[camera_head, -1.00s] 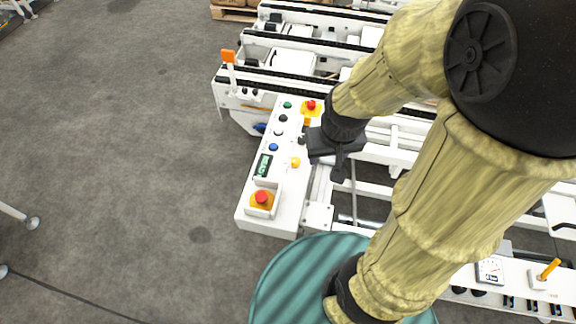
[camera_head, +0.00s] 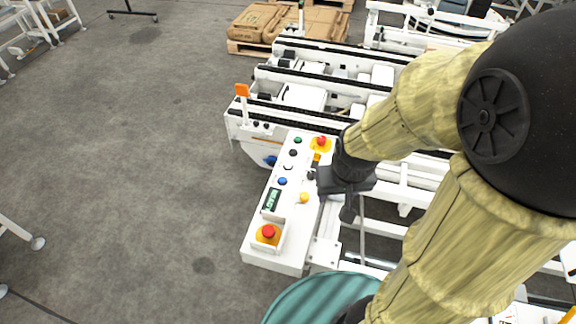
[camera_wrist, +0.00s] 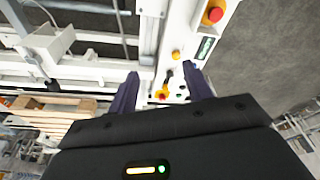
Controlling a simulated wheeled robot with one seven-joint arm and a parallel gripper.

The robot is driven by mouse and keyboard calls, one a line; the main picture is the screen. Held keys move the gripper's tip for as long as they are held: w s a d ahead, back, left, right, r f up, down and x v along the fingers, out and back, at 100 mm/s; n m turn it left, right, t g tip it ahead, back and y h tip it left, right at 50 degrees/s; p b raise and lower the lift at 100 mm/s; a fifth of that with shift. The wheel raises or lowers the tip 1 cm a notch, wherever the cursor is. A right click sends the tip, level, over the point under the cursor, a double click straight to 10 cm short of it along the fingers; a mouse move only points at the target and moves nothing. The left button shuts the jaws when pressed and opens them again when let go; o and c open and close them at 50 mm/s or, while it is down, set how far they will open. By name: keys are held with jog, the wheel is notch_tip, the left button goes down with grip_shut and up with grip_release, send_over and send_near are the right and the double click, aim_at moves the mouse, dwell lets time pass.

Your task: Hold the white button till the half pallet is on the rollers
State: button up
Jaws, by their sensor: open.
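The white button (camera_head: 288,167) sits on the white control panel (camera_head: 285,255), between a black button and a blue button (camera_head: 282,181). My gripper (camera_head: 345,180) is above the panel's right edge, to the right of the white button and apart from it. In the wrist view my gripper (camera_wrist: 160,75) has its two dark fingers spread with nothing between them. The white button cannot be made out there. A wooden pallet (camera_wrist: 50,112) shows at the left of the wrist view. The white conveyor frame (camera_head: 300,95) lies behind the panel; I cannot make out a half pallet on its rollers.
The panel also has a red emergency stop (camera_head: 268,231) in front, another (camera_head: 321,141) at the back, a yellow button (camera_head: 304,197) and a display (camera_head: 271,200). Brown cartons (camera_head: 270,20) stand on a pallet at the back.

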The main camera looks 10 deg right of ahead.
jog(key=shift+c, duration=0.2)
grip_shut()
dwell(1.6)
